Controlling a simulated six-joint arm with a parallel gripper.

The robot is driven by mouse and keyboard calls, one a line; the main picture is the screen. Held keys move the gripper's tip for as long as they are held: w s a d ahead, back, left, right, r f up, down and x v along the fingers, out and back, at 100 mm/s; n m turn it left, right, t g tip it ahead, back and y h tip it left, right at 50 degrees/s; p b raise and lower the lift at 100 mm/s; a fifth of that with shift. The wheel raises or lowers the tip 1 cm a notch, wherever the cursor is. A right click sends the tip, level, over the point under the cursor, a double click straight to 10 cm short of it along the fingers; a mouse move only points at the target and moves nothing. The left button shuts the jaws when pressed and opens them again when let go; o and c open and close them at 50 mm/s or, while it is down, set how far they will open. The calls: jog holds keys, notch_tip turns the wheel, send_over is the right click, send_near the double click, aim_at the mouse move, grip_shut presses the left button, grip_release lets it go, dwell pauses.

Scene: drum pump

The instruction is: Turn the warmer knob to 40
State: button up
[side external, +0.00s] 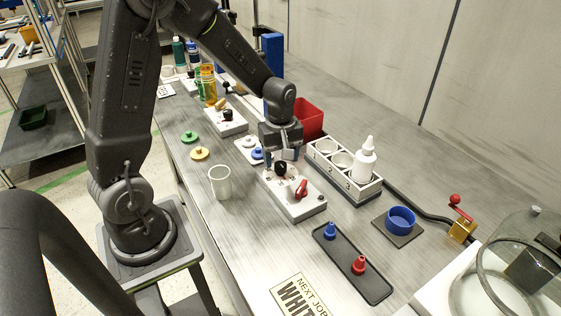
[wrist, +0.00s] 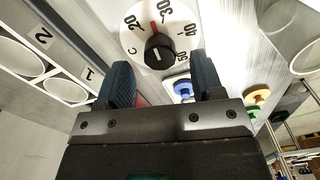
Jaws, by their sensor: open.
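The warmer knob (wrist: 159,50) is black and sits on a white round dial (wrist: 135,40) marked 20, 30, 40, 50 and C. A red pointer mark (wrist: 154,28) extends from the knob's side toward the gap between 20 and 30, nearer 30. In the side view the black knob (side external: 281,169) is on top of a light box (side external: 292,207). My gripper (wrist: 162,80) is open and empty, with its two dark fingers apart and the knob showing beyond and between their tips. In the side view my gripper (side external: 284,157) hangs just above the knob; contact cannot be told.
A red lever (side external: 299,189) stands on the same box. A white numbered rack (side external: 345,181) with a white bottle (side external: 365,160) is to the right. A clear cup (side external: 220,182) stands at left. A dark tray (side external: 352,263) holds blue and red pieces in front.

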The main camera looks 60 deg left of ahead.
jog(key=shift+f, duration=1)
jog(key=c, duration=0.9)
